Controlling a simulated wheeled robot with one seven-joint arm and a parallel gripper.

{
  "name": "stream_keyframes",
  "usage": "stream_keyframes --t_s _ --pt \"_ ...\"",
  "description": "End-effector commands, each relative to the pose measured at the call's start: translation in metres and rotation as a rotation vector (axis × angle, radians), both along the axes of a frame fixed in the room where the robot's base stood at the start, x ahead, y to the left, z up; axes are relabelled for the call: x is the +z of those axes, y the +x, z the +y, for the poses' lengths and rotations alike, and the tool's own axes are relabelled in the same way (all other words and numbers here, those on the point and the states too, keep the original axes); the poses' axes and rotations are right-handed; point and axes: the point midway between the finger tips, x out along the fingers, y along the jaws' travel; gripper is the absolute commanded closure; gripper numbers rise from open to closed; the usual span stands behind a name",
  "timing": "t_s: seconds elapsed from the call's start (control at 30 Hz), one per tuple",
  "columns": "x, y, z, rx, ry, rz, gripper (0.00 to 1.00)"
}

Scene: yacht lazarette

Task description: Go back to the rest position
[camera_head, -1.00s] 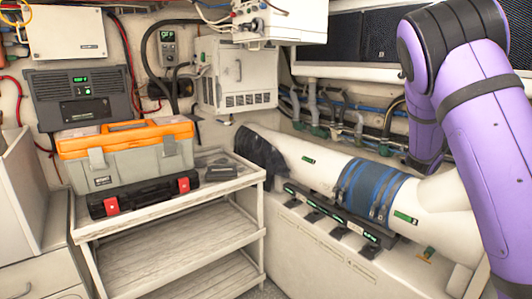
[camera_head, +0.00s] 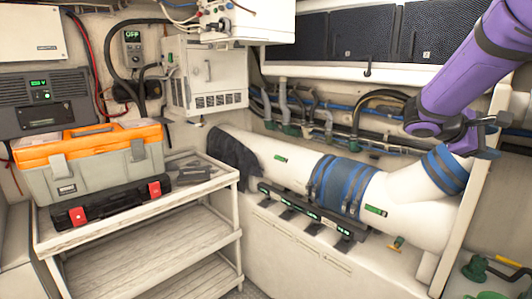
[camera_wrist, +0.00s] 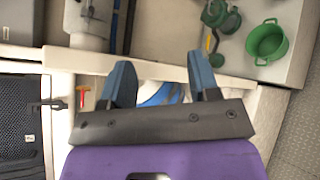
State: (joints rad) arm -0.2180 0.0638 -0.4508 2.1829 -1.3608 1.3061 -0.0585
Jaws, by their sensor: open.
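My gripper (camera_head: 488,137) is at the right in the head view, at the end of my purple arm. It is close to the upper right end of the thick white duct (camera_head: 405,190), which has dark blue straps around it. In the wrist view, my gripper (camera_wrist: 160,72) has its two blue-grey fingers spread apart with nothing held between them. A blue band (camera_wrist: 165,94) shows behind and between the fingers, partly hidden by the gripper body. I cannot tell whether the gripper touches the duct.
A grey and orange toolbox (camera_head: 95,170) stands on a black case (camera_head: 110,203) on a white shelf unit (camera_head: 150,228) at left. Green fittings (camera_head: 474,267) lie at lower right. A green pot (camera_wrist: 267,41) shows in the wrist view. Pipes run along the back wall.

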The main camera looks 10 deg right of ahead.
Motion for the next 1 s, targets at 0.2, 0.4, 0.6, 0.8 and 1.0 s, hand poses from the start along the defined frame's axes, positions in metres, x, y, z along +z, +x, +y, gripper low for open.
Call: stream_keyframes --t_s 0.2,0.4,0.6,0.8,1.0 --pt "-0.016 -0.055 0.044 -0.063 0.338 -0.217 0.44" --pt "-0.025 -0.096 0.098 -0.106 0.624 -0.413 0.44" --pt "-0.026 -0.132 0.159 -0.139 0.889 -0.608 0.44" --pt "-0.024 -0.163 0.216 -0.167 1.12 -0.786 0.44" --pt "-0.021 -0.181 0.25 -0.185 1.257 -0.895 0.44"
